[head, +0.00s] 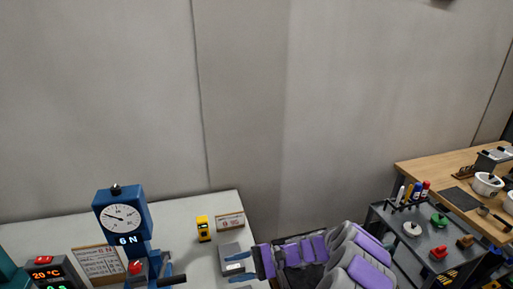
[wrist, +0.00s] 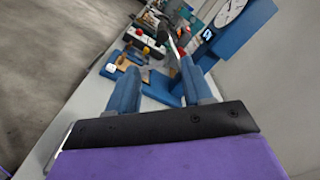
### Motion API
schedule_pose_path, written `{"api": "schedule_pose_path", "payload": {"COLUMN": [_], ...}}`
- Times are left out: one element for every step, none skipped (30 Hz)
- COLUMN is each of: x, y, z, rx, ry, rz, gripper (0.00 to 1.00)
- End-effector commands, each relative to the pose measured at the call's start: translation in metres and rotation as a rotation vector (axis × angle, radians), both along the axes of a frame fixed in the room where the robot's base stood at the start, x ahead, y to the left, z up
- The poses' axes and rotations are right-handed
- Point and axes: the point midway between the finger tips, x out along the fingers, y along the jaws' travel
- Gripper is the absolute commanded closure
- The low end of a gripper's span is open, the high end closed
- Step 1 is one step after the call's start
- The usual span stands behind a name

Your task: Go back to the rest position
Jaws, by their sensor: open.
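My gripper (head: 236,268) is at the lower middle of the head view, reaching left from my purple and grey arm (head: 300,252) over the pale bench. Its two blue fingers are apart. In the wrist view my gripper (wrist: 157,68) also shows open, with nothing clearly held between the fingers. A blue gauge stand (head: 120,212) with a round white dial and a "6 N" readout stands left of my gripper. In the wrist view its dial (wrist: 230,12) is at the upper right, and a blue base lies beyond the fingers. No grey rolls can be made out.
The pale bench (head: 180,215) holds a yellow device (head: 203,228), a small sign (head: 230,221), a grey object (head: 230,249) close to my fingers and a "20 °C" display (head: 44,274). A dark cart (head: 402,235) and a wooden table (head: 440,165) stand right. A bare wall rises behind.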

Motion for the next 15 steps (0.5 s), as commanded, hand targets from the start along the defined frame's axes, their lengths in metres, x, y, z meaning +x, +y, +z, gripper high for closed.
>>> {"api": "schedule_pose_path", "payload": {"x": [-0.003, -0.006, -0.011, -0.016, -0.022, -0.030, -0.036, -0.042, -0.052, -0.059, -0.066, -0.075, -0.082, -0.089, -0.100], "y": [0.002, 0.004, 0.007, 0.010, 0.012, 0.015, 0.017, 0.018, 0.020, 0.021, 0.021, 0.021, 0.021, 0.020, 0.019], "z": [0.008, 0.014, 0.023, 0.031, 0.040, 0.051, 0.059, 0.068, 0.077, 0.084, 0.091, 0.099, 0.105, 0.111, 0.117], "rx": [0.002, 0.001, -0.001, -0.001, -0.003, -0.009, -0.017, -0.023, -0.036, -0.047, -0.057, -0.074, -0.087, -0.102, -0.121], "ry": [-0.011, -0.018, -0.031, -0.043, -0.055, -0.073, -0.090, -0.108, -0.129, -0.145, -0.163, -0.184, -0.203, -0.221, -0.241], "rz": [0.014, 0.024, 0.044, 0.062, 0.081, 0.106, 0.127, 0.146, 0.172, 0.192, 0.210, 0.234, 0.252, 0.270, 0.294], "gripper": [0.49, 0.49, 0.49, 0.49, 0.49, 0.49, 0.49, 0.49, 0.49, 0.49, 0.49, 0.49, 0.49, 0.49, 0.49]}}
